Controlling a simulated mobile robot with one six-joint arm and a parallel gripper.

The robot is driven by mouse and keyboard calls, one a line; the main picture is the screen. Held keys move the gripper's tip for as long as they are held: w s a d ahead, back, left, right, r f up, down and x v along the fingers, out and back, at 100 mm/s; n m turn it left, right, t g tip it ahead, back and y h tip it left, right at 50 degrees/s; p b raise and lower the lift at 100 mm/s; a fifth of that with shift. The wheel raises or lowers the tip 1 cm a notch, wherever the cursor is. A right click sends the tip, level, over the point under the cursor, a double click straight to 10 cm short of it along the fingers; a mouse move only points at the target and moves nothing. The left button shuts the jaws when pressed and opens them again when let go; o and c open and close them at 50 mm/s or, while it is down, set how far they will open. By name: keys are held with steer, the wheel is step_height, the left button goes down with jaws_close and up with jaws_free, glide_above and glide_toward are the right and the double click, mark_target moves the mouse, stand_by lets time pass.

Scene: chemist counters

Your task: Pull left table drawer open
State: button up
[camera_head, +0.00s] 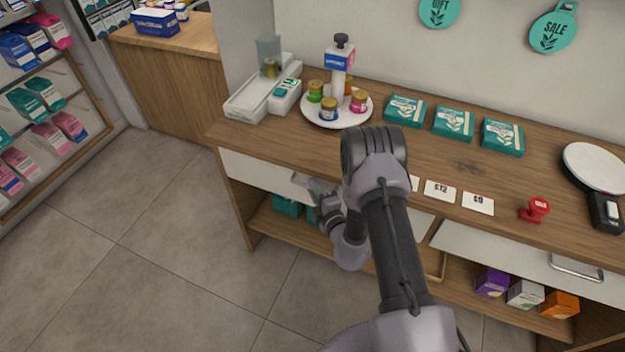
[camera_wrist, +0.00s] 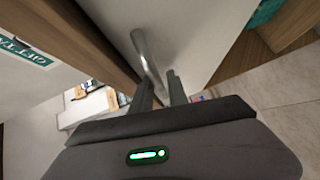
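The left table drawer (camera_head: 252,171) has a white front under the wooden counter's left end and looks closed in the head view. Its metal bar handle (camera_head: 300,179) is partly covered by my gripper (camera_head: 318,189). In the wrist view the curved handle (camera_wrist: 146,52) stands out from the white drawer front (camera_wrist: 195,35). Its lower end runs down between the two dark fingertips of my gripper (camera_wrist: 161,80). The fingers are apart, with a gap beside the bar, and I see no firm grip. Contact with the left finger is unclear.
On the wooden counter (camera_head: 262,142) stand a scale (camera_head: 250,103), a round stand with several jars (camera_head: 309,110), teal boxes (camera_head: 453,123) and a red stamp (camera_head: 535,209). Another drawer (camera_head: 500,248) is at right. An open shelf with boxes lies below. The tiled floor (camera_head: 150,240) in front is clear.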

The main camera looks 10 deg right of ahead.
steer(key=shift+w+a, duration=0.1)
steer(key=shift+w, duration=0.1)
steer(key=shift+s, duration=0.1)
jaws_close()
stand_by(1.3)
